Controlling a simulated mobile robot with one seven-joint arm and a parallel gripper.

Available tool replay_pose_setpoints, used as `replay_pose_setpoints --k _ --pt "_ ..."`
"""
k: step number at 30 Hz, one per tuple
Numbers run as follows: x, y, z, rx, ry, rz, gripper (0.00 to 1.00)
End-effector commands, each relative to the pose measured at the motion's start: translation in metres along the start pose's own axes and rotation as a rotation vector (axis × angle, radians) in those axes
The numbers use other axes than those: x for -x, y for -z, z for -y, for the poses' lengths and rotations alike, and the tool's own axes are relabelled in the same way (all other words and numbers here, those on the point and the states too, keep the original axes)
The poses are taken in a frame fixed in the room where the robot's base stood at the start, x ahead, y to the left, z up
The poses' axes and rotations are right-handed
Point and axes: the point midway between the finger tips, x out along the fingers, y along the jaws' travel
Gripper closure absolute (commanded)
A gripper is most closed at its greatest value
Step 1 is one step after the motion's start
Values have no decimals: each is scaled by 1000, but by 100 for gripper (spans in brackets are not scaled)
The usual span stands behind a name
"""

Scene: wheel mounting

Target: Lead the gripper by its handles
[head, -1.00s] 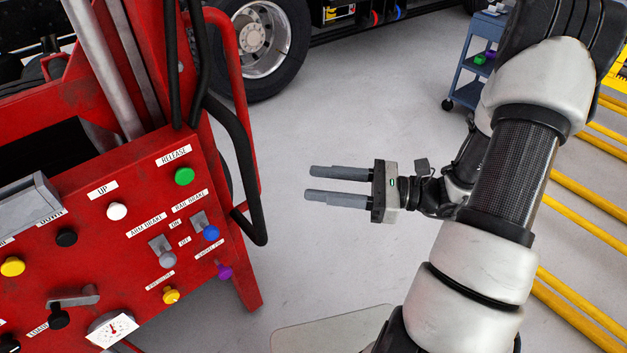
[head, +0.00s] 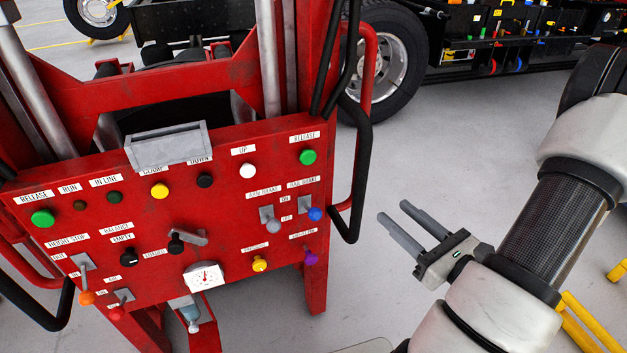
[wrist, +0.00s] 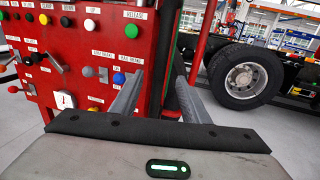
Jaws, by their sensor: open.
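The red wheel-gripper machine (head: 225,215) stands at left and centre of the head view, its button panel facing me. It also shows in the wrist view (wrist: 70,75). Its right black handle (head: 358,185) hangs beside the panel's right edge. A left black handle (head: 45,318) shows at the lower left. My gripper (head: 394,212) is open and empty, to the right of the right handle and apart from it, fingers pointing up and left toward it. In the wrist view the two fingers (wrist: 158,75) point toward the panel's right edge and part of the handle.
A truck with a large wheel (head: 385,60) stands behind the machine at right. Yellow floor rails (head: 580,320) lie at the lower right. Grey floor (head: 480,150) is clear between the machine, the truck and my arm.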

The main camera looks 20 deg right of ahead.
Motion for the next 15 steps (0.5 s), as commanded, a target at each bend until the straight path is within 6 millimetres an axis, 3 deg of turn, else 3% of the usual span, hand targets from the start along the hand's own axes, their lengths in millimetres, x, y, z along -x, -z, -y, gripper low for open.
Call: replay_pose_setpoints --k 3,7,15 --pt "1 1 3 1 22 -2 58" --pt "-12 0 3 3 19 -1 58" --pt "-68 1 3 4 15 -1 58"
